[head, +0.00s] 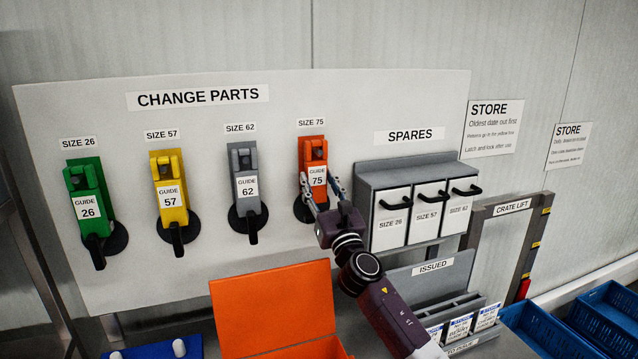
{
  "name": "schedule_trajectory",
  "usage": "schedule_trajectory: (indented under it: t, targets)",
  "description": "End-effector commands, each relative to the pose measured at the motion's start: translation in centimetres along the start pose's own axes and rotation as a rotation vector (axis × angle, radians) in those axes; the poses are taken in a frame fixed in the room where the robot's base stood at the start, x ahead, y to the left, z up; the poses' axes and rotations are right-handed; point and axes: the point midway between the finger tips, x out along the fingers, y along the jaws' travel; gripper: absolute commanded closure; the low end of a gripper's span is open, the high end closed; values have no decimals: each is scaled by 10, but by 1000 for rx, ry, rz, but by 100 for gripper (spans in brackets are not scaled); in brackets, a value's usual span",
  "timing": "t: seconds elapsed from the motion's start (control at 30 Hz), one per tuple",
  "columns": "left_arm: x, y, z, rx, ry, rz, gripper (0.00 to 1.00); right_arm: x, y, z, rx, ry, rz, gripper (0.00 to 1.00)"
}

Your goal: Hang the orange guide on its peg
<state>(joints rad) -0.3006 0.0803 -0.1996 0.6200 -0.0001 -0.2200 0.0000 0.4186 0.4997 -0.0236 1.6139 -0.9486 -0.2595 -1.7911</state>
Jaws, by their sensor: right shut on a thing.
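The orange guide (312,151), marked GUIDE 75, is upright against the change parts board (285,255) under the SIZE 75 label. A dark peg end shows at its top. I cannot tell whether its weight rests on the peg. My right gripper (321,199) is shut on the lower part of the orange guide, one finger on each side, coming from below right. The guide's lower end is partly hidden by the gripper. My left gripper is not in view.
Green (87,190), yellow (170,190) and grey (245,180) guides hang to the left. The spares rack (363,215) stands close right of my gripper. An open orange box (272,305) lies below. Blue crates (545,330) are at the lower right.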

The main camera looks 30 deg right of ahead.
Motion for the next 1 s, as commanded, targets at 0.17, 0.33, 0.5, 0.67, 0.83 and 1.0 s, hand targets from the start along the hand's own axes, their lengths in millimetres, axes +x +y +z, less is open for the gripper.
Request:
schedule_trajectory:
  t: [0.17, 0.33, 0.5, 0.67, 0.83, 1.0]
  targets:
    - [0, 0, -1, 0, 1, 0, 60, 0, 0, 1, 0, -2, 0, 89]
    - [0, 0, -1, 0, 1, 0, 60, 0, 0, 1, 0, -2, 0, 57]
    - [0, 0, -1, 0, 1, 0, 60, 0, 0, 1, 0, -1, 0, 40]
    - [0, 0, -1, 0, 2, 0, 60, 0, 0, 0, 0, -1, 0, 40]
    - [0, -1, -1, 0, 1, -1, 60, -3, 0, -1, 0, 1, 0, 40]
    - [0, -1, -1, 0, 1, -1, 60, -22, 0, -2, -1, 3, 1, 40]
